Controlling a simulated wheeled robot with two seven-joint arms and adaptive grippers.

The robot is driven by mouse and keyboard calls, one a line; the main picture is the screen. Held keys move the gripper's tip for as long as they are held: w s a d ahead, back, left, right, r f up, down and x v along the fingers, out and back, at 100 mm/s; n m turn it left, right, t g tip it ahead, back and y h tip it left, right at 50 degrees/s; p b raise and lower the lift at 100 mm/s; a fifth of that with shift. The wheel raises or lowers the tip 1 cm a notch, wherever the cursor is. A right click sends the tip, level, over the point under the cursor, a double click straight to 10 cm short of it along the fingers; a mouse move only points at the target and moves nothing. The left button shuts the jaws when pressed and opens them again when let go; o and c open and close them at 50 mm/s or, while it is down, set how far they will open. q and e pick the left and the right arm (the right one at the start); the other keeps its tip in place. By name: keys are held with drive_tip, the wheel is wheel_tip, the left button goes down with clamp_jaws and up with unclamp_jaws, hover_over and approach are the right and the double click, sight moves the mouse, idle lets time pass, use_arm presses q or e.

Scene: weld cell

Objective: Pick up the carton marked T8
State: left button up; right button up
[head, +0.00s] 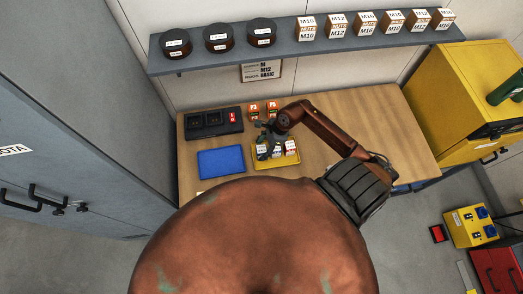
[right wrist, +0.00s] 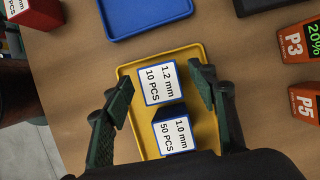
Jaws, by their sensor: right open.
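No marking T8 is readable in either view. A yellow tray (head: 277,165) on the wooden bench holds several small cartons; a red-and-white carton (head: 291,147) is at its right, its print too small to read. In the right wrist view the tray (right wrist: 193,52) holds a carton marked 1.2 mm, 10 PCS (right wrist: 163,81) and one marked 1.0 mm, 50 PCS (right wrist: 174,136). My right gripper (right wrist: 160,76) is open over the tray, its fingers on either side of the 1.2 mm carton. My left gripper is out of view.
A blue tray (head: 221,163) lies left of the yellow one. Orange devices P3 (right wrist: 298,40) and P5 (right wrist: 305,101) stand behind it, beside a black case (head: 213,122). A red box (right wrist: 42,14) shows at the wrist view's upper left. A shelf (head: 290,46) hangs above.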

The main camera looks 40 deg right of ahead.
drive_tip(key=shift+w+a+f, duration=0.1)
drive_tip(key=shift+f, duration=0.15)
drive_tip(key=shift+c, duration=0.4)
drive_tip(key=c, duration=1.2)
